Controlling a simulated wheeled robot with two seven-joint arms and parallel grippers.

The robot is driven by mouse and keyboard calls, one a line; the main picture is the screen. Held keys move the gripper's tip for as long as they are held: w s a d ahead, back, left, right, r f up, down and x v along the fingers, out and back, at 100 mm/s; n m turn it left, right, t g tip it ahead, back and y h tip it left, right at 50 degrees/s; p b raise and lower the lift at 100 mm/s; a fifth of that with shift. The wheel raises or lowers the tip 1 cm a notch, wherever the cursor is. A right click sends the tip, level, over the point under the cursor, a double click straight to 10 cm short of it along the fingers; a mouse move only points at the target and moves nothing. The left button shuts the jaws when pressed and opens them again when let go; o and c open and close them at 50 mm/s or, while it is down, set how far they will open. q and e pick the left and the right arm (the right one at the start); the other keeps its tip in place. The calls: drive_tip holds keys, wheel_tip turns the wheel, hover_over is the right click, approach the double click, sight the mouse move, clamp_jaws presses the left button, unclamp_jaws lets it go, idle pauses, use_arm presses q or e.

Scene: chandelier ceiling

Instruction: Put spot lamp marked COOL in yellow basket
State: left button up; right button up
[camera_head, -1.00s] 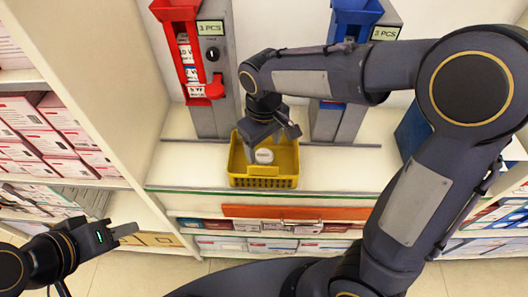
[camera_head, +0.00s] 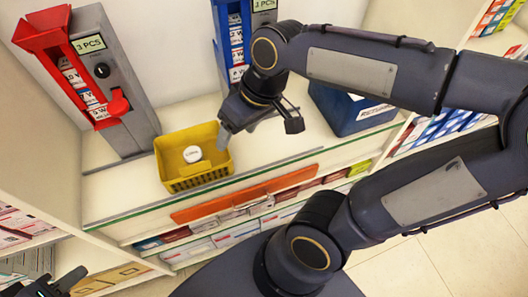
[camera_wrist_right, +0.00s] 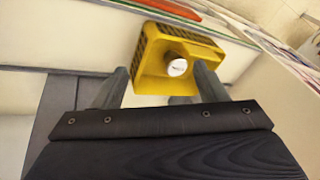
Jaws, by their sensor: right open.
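The yellow basket (camera_head: 202,178) stands on the white counter. A white round spot lamp (camera_head: 192,154) with small dark print lies inside it; the print is too small to read. My right gripper (camera_head: 258,130) is open, empty and at the basket's right side, apart from the lamp. In the right wrist view the two fingers (camera_wrist_right: 162,84) are spread, with the basket (camera_wrist_right: 150,84) and the lamp (camera_wrist_right: 177,67) beyond them. My left gripper (camera_head: 72,280) is at the bottom left edge, partly cut off, and its jaws cannot be made out.
A red-and-grey dispenser (camera_head: 120,110) stands left behind the basket, and a blue dispenser (camera_head: 233,45) behind it. A dark blue box (camera_head: 345,112) is on the counter to the right. An orange strip (camera_head: 245,195) and shelves of boxes run below the counter edge.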

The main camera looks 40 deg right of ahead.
drive_tip(key=s+d+f+m+t, duration=0.1)
drive_tip(key=s+f+m+t, duration=0.1)
drive_tip(key=s, duration=0.5)
drive_tip(key=shift+d+f+m+t, duration=0.2)
drive_tip(key=shift+m+t, duration=0.4)
drive_tip(key=shift+m, duration=0.2)
